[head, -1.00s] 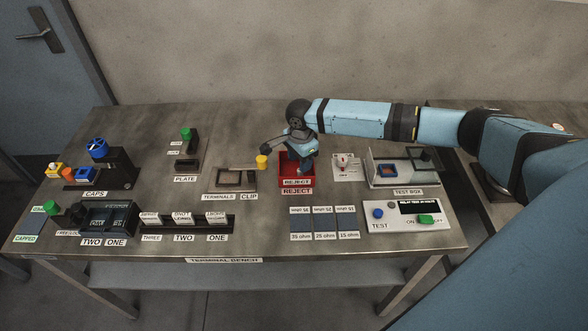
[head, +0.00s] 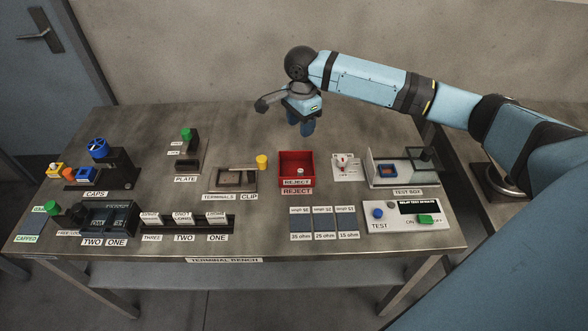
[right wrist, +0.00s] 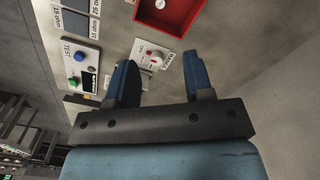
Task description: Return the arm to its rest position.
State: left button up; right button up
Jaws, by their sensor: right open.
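My right arm (head: 365,82) comes in from the right over the bench. Its gripper (head: 302,128) is above the back of the bench, beyond the red reject bin, with its blue fingers pointing down. In the right wrist view the two blue fingers of the gripper (right wrist: 163,85) stand apart with nothing between them, so it is open and empty. The red reject bin (head: 297,155) holds a small pale piece (head: 300,171); the bin also shows at the top of the right wrist view (right wrist: 172,22). My left gripper is not in view.
On the terminal bench (head: 130,125) stand the caps station (head: 115,168), the clip fixture (head: 228,180), a small dial plate (head: 346,166), the test box (head: 404,172) and the test panel (head: 410,217). A wall runs behind the bench. The space around the raised gripper is clear.

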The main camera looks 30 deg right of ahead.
jog(key=shift+a+f, duration=0.1)
jog(key=s+a+f+n+t+y+p, duration=0.1)
jog(key=s+a+f+n, duration=0.2)
jog(key=a, duration=0.3)
jog(key=s+a+f+n+t+y+p, duration=0.2)
jog(key=s+a+f+n, duration=0.2)
jog(key=a+f+n, duration=0.1)
jog(key=s+a+f+n+t+y+p, duration=0.2)
jog(key=s+a+f+n, duration=0.1)
jog(key=a, duration=0.5)
jog(key=shift+s+f+n, duration=0.35)
jog(key=shift+f+n, duration=0.35)
jog(key=shift+f, duration=0.15)
jog(key=s+d+n+t+h+p, duration=0.1)
jog(key=s+n+t, duration=0.5)
jog(key=s, duration=1)
jog(key=shift+d+f+n+h+p, duration=0.4)
jog(key=shift+d+n+p, duration=0.3)
jog(key=shift+n+p, duration=0.4)
